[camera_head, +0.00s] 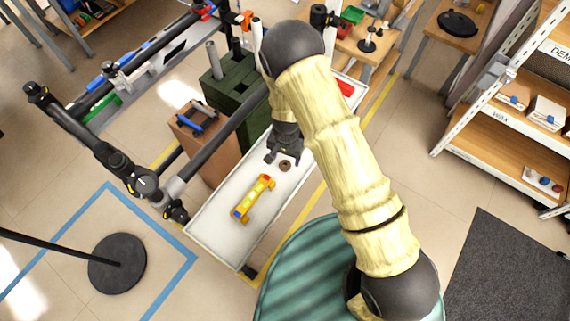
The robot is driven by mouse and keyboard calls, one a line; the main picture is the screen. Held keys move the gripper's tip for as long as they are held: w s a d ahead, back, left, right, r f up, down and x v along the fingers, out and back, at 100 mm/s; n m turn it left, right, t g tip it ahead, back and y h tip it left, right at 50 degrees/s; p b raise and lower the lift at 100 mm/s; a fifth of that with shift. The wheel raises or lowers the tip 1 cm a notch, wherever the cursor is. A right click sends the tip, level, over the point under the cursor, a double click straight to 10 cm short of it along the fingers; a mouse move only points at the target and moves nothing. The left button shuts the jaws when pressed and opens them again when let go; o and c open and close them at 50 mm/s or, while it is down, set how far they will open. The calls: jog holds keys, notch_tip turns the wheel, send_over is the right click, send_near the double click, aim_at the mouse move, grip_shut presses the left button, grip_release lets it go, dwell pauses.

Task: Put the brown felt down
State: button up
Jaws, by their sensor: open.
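A small round brown felt (285,166) lies on the white tray-like table (214,226), a little right of the table's middle. My gripper (281,160) is open, pointing down just above and beside the brown felt. From this view I cannot tell whether the fingers touch it. My pale yellow arm covers the table's right part.
A yellow toy-like piece (254,198) with coloured blocks lies on the table in front of the felt. A red item (345,88) sits at the far end. Black bars and a green crate (232,98) stand left of the table.

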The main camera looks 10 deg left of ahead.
aim_at(285, 163)
jog(key=shift+a+f, duration=0.1)
jog(key=shift+f, duration=1.6)
jog(key=c, duration=1.1)
jog(key=shift+c, duration=0.2)
notch_tip(285, 163, up, 10)
jog(key=shift+b, duration=0.4)
